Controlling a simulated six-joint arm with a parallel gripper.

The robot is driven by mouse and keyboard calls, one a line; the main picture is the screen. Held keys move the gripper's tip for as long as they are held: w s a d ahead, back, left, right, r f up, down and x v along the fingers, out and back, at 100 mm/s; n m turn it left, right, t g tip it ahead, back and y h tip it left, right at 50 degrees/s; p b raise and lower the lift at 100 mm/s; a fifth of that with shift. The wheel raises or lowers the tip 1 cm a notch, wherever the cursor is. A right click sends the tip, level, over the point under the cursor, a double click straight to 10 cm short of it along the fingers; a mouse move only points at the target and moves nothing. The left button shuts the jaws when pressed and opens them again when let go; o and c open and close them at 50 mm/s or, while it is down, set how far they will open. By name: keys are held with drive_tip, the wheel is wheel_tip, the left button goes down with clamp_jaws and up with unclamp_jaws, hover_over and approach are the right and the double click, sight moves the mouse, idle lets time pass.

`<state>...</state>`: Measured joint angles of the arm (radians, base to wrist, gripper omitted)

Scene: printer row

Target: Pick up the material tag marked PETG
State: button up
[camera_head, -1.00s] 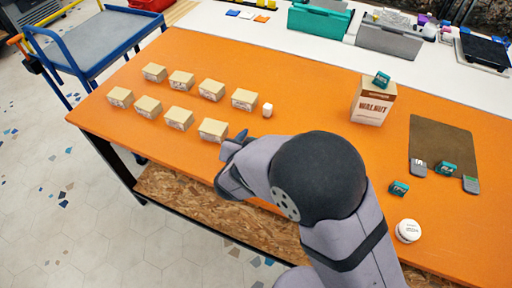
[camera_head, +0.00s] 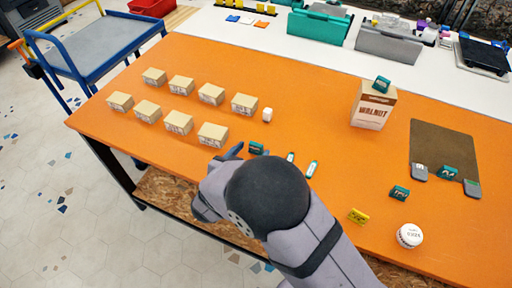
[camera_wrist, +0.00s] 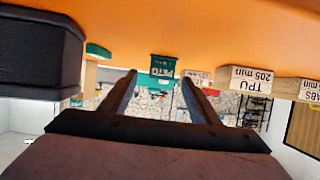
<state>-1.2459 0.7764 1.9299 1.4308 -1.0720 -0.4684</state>
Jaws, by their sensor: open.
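A teal tag (camera_wrist: 163,68) reading PETG, upside down in the wrist view, shows between and beyond my fingertips. My gripper (camera_wrist: 158,80) is open, with dark fingers on either side of the tag in that view. I see no contact with it. In the head view my gripper (camera_head: 226,156) is low over the front edge of the orange table, partly hidden by my own arm. A teal tag (camera_head: 256,148) stands just right of the fingers there; its lettering is too small to read.
Several tan boxes (camera_head: 212,135) stand in two rows at the left; one in the wrist view (camera_wrist: 250,78) reads TPU. A WALNUT box (camera_head: 372,106), a brown mat (camera_head: 440,143), a yellow tag (camera_head: 358,215) and a round white object (camera_head: 410,235) lie to the right.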

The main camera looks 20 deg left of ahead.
sight(255, 147)
drive_tip(key=shift+p+x, duration=0.4)
drive_tip(key=shift+x, duration=1.95)
drive_tip(key=shift+a+f, duration=0.1)
drive_tip(key=c, duration=1.1)
